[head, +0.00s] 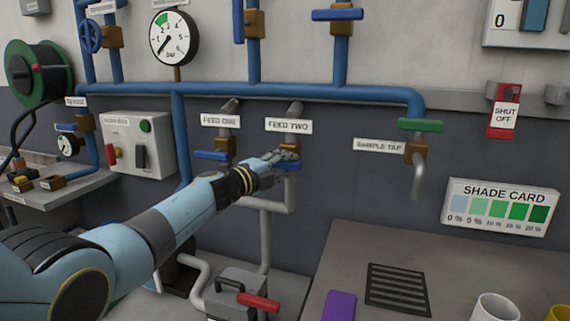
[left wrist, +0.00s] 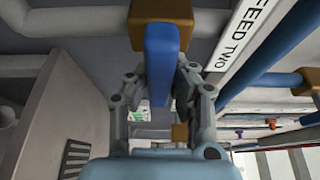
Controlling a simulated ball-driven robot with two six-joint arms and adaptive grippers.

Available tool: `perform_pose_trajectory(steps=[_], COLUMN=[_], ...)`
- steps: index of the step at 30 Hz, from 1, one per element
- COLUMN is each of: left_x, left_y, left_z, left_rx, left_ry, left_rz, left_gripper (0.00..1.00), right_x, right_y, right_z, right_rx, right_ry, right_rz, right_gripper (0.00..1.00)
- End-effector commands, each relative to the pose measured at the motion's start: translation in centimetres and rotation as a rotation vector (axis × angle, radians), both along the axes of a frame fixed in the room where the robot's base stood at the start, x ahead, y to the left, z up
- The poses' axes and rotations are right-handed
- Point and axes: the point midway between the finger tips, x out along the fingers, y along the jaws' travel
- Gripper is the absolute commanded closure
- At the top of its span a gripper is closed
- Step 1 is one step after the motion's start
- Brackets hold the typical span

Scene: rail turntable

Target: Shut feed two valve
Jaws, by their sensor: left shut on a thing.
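The FEED TWO label (head: 289,125) is on the wall pipework, and it also shows in the left wrist view (left wrist: 248,30). The feed two valve has a blue lever handle (left wrist: 160,60) on a brass body (left wrist: 162,11). In the head view my left gripper (head: 284,157) is at this valve, below the label, and hides most of it. In the left wrist view the fingers of my left gripper (left wrist: 166,88) are on both sides of the blue handle, shut on it. My right gripper is not in view.
The FEED ONE valve (head: 212,156) with its blue handle is just left of my gripper. The sample tap's green handle (head: 420,125) is to the right. Below are grey pipes (head: 265,235), a box with a red handle (head: 258,302) and a grey counter (head: 340,250).

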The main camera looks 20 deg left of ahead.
Motion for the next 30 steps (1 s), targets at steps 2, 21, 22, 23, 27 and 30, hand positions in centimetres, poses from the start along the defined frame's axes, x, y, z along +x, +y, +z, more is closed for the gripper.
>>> perform_pose_trajectory(steps=[2,21,22,23,27,30], left_x=[-0.1,-0.5,-0.8,-1.1,-3.0,-4.9], left_y=[0.0,0.2,0.4,0.5,1.4,2.2], left_z=[-0.4,-0.2,-0.3,-0.3,-0.3,-0.3], left_rx=[0.003,0.001,0.002,0.001,0.003,0.004], left_ry=[0.005,0.003,0.001,0.003,0.002,0.002], left_rz=[-0.001,0.0,0.0,0.0,0.0,-0.001], left_gripper=[1.0,0.56,0.56,0.56,0.56,0.56], right_x=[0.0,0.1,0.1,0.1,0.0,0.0], right_y=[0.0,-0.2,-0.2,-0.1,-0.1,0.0], right_z=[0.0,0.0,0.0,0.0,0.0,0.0], right_rx=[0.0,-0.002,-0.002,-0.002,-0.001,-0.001], right_ry=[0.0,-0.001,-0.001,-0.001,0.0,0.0], right_rz=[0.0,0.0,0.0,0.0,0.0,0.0], right_gripper=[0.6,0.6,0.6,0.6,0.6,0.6])
